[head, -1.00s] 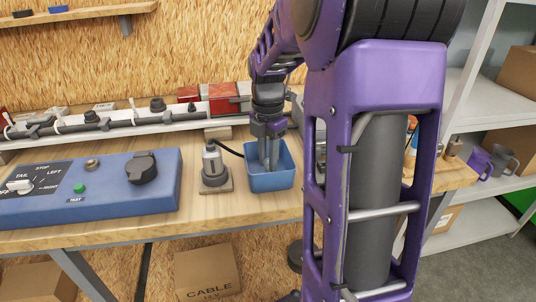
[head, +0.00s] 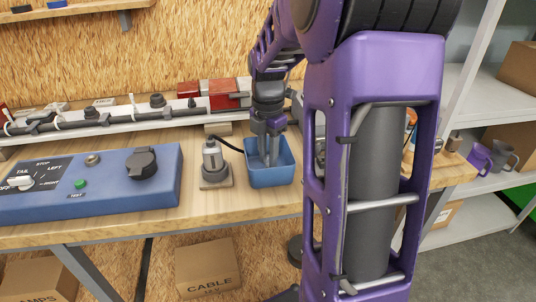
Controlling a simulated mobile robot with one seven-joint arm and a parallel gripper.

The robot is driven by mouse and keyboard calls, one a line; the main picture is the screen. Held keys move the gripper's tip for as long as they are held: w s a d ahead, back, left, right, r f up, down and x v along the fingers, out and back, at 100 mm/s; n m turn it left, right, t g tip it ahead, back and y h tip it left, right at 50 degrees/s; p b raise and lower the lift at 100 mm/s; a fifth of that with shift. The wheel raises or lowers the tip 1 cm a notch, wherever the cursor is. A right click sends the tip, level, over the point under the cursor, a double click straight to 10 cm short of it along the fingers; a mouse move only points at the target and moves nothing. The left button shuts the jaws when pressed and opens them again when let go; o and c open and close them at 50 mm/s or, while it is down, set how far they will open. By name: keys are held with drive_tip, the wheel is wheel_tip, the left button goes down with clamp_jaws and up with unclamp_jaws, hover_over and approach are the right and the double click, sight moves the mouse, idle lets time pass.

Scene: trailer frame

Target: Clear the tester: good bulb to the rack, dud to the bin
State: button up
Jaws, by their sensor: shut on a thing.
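My gripper (head: 268,152) points straight down into a small open blue bin (head: 270,178) on the bench. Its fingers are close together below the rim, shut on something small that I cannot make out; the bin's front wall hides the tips. Left of the bin stands a small grey socket (head: 213,163) on a wooden block, with a pale top; I cannot tell whether a bulb is in it. A blue tester box (head: 100,190) lies at the left, with a selector knob, a green TEST button and a dark round-capped outlet. I cannot make out a rack.
A pale light bar (head: 130,123) with red lamps (head: 224,94) and dark cable runs along the back. A black cord lies between socket and bin. My arm covers the bench's right part. Shelves with boxes and mugs (head: 500,156) stand at the right. Bare bench (head: 240,207) shows in front.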

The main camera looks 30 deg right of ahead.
drive_tip(key=o, duration=1.4)
drive_tip(key=shift+r, duration=0.15)
drive_tip(key=shift+r+p, duration=3.25)
drive_tip(key=shift+r, duration=0.15)
